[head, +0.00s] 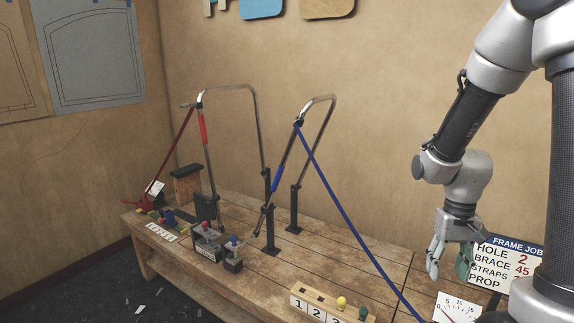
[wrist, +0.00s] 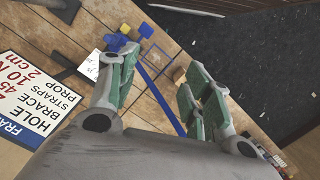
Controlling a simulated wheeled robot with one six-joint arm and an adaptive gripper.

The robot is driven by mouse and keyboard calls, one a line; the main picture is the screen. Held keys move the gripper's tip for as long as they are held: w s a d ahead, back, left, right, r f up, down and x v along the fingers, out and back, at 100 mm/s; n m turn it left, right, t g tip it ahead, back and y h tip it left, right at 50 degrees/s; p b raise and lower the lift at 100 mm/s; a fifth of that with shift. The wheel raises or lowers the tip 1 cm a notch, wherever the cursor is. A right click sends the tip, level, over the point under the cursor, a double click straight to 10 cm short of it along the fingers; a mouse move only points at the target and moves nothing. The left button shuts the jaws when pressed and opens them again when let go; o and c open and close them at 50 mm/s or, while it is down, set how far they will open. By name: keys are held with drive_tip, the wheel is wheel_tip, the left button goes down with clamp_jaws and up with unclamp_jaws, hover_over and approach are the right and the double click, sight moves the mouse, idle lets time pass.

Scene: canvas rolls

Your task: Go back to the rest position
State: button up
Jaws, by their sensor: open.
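My gripper (head: 449,262) hangs from my arm at the right of the head view, with its fingers pointing down and apart. In the wrist view my gripper (wrist: 158,98) shows green finger pads spread wide, with nothing between them but bench boards and a blue strap below. It is open and empty. It hangs in front of the "FRAME JOB" sign (head: 508,262), near the bench's right end.
The wooden bench (head: 205,215) carries two bent metal frames, with a red strap (head: 172,155) and a blue strap (head: 345,205). A numbered block (head: 330,303) and a dial card (head: 458,308) are near the front. Dark floor (head: 90,290) lies left.

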drive_tip(key=s+r+t, duration=0.2)
drive_tip(key=s+r, duration=0.1)
drive_tip(key=r, duration=0.3)
drive_tip(key=s+a+r+n+t, duration=0.1)
drive_tip(key=s+r+t, duration=0.1)
drive_tip(key=s+r, duration=0.2)
drive_tip(key=s+r+n+t, duration=0.1)
drive_tip(key=s+r, duration=0.2)
drive_tip(key=r, duration=0.7)
drive_tip(key=shift+s+a+t, duration=0.3)
drive_tip(key=shift+a+t, duration=0.1)
drive_tip(key=shift+a, duration=0.15)
